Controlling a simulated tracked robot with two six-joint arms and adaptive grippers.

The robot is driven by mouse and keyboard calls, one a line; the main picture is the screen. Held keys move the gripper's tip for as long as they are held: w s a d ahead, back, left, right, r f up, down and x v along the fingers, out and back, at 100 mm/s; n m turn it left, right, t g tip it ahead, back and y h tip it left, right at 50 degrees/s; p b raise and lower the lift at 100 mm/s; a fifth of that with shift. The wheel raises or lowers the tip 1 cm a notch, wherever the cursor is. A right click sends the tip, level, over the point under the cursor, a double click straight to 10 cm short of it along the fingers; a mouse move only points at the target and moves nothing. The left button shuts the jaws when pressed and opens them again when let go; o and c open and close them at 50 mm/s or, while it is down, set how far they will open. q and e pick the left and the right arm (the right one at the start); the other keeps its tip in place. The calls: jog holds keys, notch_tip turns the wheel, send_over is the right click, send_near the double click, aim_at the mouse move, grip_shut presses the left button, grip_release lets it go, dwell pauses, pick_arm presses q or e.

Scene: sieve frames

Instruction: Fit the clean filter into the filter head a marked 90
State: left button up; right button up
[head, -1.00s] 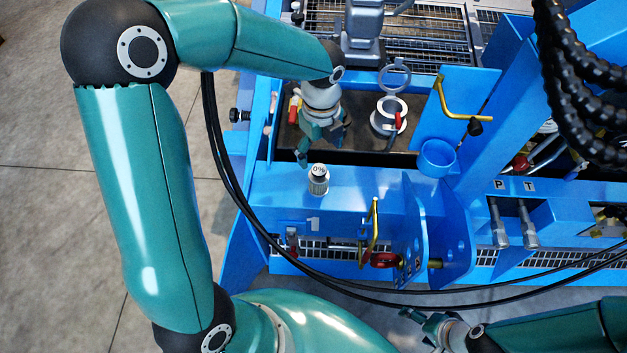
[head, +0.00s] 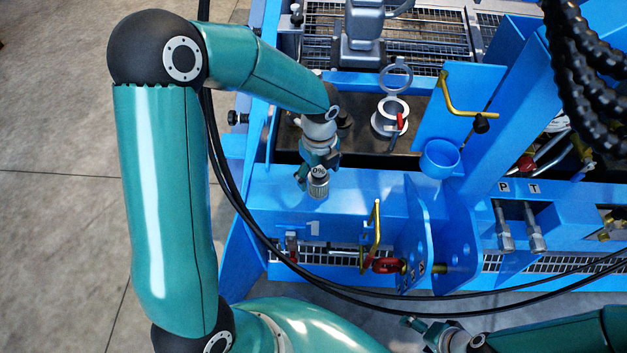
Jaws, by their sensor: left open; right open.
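A small grey ribbed cylinder marked "0%" (head: 318,187), which looks like the clean filter, stands upright on the blue ledge (head: 355,196). My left gripper (head: 312,177) is open, with its fingers close behind and beside the cylinder's top. I cannot tell whether they touch it. A white and grey round fitting with a raised ring and a red lever (head: 389,118), possibly a filter head, stands in the dark tray behind. No "90" mark is readable, and the area behind my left wrist is partly hidden. My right gripper (head: 424,327) is open and empty at the bottom edge.
A blue cup (head: 440,157) stands on the right of the ledge. A yellow bent handle (head: 373,237) rises in front, and another yellow handle (head: 462,110) is behind the cup. Blue upright plates (head: 415,235) stand at front right. Black hoses cross the front.

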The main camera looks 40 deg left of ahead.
pick_arm(q)
jog(key=c, duration=1.3)
